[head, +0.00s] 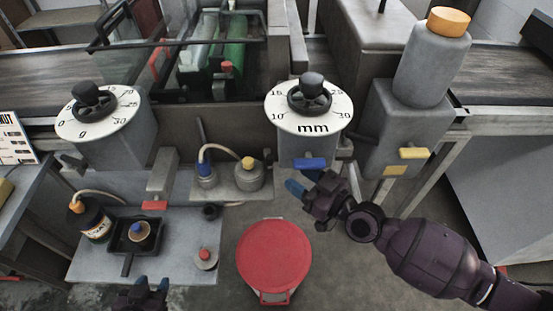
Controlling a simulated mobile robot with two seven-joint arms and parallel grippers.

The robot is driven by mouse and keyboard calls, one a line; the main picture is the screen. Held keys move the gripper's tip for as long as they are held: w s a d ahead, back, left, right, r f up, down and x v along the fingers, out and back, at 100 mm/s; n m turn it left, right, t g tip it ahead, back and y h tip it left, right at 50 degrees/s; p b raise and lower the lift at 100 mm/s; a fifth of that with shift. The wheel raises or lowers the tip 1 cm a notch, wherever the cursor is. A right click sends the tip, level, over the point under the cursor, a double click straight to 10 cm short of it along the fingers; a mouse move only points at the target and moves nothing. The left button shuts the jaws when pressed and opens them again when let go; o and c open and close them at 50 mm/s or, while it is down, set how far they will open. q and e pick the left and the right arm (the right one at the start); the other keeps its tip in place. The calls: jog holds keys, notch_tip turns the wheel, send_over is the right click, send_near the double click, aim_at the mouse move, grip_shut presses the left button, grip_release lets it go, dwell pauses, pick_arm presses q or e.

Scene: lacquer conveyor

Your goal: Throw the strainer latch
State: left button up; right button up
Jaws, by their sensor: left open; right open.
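Several coloured handles could be the strainer latch, and I cannot tell which it is. A blue handle (309,164) sits below the right mm dial. A yellow handle (413,153) is on the grey housing under the orange-capped cylinder (432,62). A red-tipped lever (155,204) is below the left dial. My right gripper (303,181) is open and empty, just below the blue handle, with blue fingertips; whether it touches is unclear. My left gripper (151,284) is open and empty at the bottom edge, partly cut off by the frame.
A red round lid (274,255) stands on the floor between the arms. A grey tray (208,237) at lower left holds a dark bottle (92,219) and a black pan (123,233). Two dials, left (97,112) and right (308,108), stand before the rollers (232,53).

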aim_at(268, 155)
pick_arm(q)
jog(key=shift+w+d+r, duration=0.2)
jog(key=shift+w, duration=0.1)
pick_arm(e)
jog(key=x, duration=0.7)
jog(key=shift+w+a, duration=0.25)
jog(key=shift+a, duration=0.05)
jog(key=shift+c, duration=0.3)
